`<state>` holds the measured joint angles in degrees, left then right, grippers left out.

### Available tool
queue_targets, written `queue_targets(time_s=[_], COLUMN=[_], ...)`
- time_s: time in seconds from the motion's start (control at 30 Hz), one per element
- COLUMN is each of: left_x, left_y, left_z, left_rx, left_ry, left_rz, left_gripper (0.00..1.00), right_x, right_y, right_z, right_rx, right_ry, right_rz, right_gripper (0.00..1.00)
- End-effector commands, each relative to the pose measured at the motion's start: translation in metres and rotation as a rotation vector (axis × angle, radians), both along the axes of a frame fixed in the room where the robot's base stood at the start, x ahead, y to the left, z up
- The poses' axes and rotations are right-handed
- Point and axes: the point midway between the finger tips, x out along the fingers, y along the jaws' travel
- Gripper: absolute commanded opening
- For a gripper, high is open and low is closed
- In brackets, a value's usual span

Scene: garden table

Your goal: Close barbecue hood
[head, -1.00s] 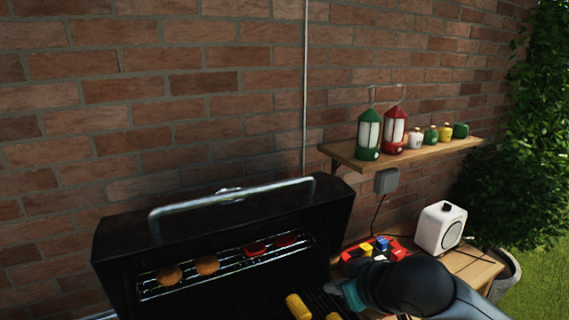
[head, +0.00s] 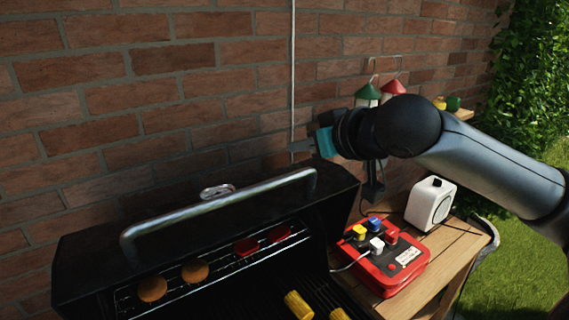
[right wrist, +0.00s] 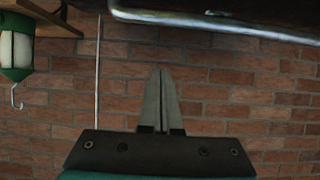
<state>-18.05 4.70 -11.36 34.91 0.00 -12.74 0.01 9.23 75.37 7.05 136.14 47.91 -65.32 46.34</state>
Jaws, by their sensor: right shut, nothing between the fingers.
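The black barbecue hood (head: 90,262) stands open in the head view, with a silver handle bar (head: 215,212) along its upper edge. My right gripper (head: 296,146) is raised above and behind the right end of the handle, in front of the brick wall. Its fingers are shut and empty and do not appear to touch the hood. In the right wrist view the shut fingers (right wrist: 161,72) point at the bricks, and a metal bar, likely the handle (right wrist: 215,22), crosses the top edge. My left gripper is not in view.
Patties (head: 195,271) lie on the warming rack and corn (head: 298,305) on the grill. A red box with coloured plugs (head: 385,283) and a white speaker (head: 430,204) stand on the wooden side table (head: 462,250). Lanterns (head: 367,96) stand on the wall shelf, partly behind my right arm.

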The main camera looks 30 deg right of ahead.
Motion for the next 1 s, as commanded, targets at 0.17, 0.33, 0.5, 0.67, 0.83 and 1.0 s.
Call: queue_targets(time_s=[0.17, 0.33, 0.5, 0.67, 0.83, 1.0], left_x=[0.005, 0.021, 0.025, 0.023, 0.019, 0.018], left_y=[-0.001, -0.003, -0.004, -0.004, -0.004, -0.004], left_z=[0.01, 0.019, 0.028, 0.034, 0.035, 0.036], left_rx=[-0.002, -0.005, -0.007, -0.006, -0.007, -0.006], left_ry=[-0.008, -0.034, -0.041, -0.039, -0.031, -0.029], left_rz=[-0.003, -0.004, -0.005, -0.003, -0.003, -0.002], left_gripper=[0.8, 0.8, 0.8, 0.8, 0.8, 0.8], right_x=[0.011, 0.028, 0.049, 0.072, 0.067, 0.057], right_y=[0.002, 0.001, 0.003, 0.004, 0.003, 0.003], right_z=[-0.003, -0.011, -0.023, -0.035, -0.05, -0.059], right_rx=[-0.002, 0.004, 0.005, 0.002, -0.007, -0.005], right_ry=[-0.002, -0.001, -0.001, 0.0, 0.005, 0.004], right_rz=[0.003, 0.0, 0.002, 0.002, 0.002, 0.002], right_gripper=[0.0, 0.0, 0.0, 0.0, 0.0, 0.0])
